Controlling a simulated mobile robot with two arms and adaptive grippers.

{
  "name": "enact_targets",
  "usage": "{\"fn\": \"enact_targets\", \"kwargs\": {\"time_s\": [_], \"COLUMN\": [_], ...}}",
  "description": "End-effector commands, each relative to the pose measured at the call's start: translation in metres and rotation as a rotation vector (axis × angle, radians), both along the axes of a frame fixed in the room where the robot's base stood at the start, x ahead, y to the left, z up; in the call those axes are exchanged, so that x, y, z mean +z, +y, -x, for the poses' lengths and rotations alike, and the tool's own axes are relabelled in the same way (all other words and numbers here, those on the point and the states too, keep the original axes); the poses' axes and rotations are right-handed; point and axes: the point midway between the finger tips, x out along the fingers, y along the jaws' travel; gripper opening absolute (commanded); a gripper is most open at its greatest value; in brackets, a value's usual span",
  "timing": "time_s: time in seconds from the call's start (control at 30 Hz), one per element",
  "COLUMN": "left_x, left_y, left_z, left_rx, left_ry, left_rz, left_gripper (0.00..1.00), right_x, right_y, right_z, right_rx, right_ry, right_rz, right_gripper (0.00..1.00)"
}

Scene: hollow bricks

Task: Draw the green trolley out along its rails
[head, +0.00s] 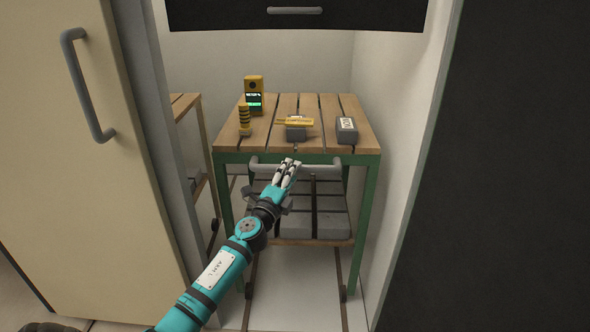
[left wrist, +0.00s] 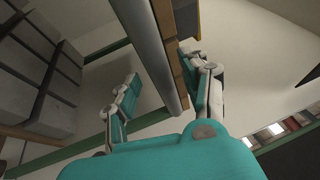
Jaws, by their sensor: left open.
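The green trolley (head: 372,190) stands in a narrow bay in the head view, with a slatted wooden top and a grey handle bar (head: 322,168) across its front. Its lower shelf carries several grey bricks (head: 320,205), which also show in the left wrist view (left wrist: 45,75). My left gripper (head: 289,168) is open at the handle, left of its middle. In the left wrist view the handle bar (left wrist: 150,55) passes between the two spread fingers; whether either touches it I cannot tell. My right gripper is out of view.
On the top stand a yellow device with a green screen (head: 254,90), a striped yellow-black cylinder (head: 244,118), a yellow tool (head: 295,122) and a labelled grey block (head: 347,131). Dark rails (head: 340,300) run along the floor. A cream door (head: 80,200) stands left, a dark panel (head: 500,180) right.

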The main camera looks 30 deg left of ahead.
Motion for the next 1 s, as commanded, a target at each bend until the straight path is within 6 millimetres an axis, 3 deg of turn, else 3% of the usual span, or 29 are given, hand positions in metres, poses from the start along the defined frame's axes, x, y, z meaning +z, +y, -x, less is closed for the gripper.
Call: {"fn": "enact_targets", "kwargs": {"time_s": [0.2, 0.57, 0.9, 1.0], "left_x": [0.004, 0.005, 0.005, 0.005], "left_y": [0.004, 0.004, 0.004, 0.004], "left_z": [-0.024, -0.029, -0.028, -0.028], "left_rx": [-0.001, -0.001, -0.001, -0.001], "left_ry": [-0.001, 0.001, 0.001, 0.001], "left_rz": [0.001, 0.001, 0.001, 0.001], "left_gripper": [0.46, 0.46, 0.01, 0.00], "right_x": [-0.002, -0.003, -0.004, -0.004], "right_y": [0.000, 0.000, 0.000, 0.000], "right_z": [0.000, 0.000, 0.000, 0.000], "right_rx": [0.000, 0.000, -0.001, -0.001], "right_ry": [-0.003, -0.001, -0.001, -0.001], "right_rz": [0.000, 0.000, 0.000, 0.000], "right_gripper": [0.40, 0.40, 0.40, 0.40]}}
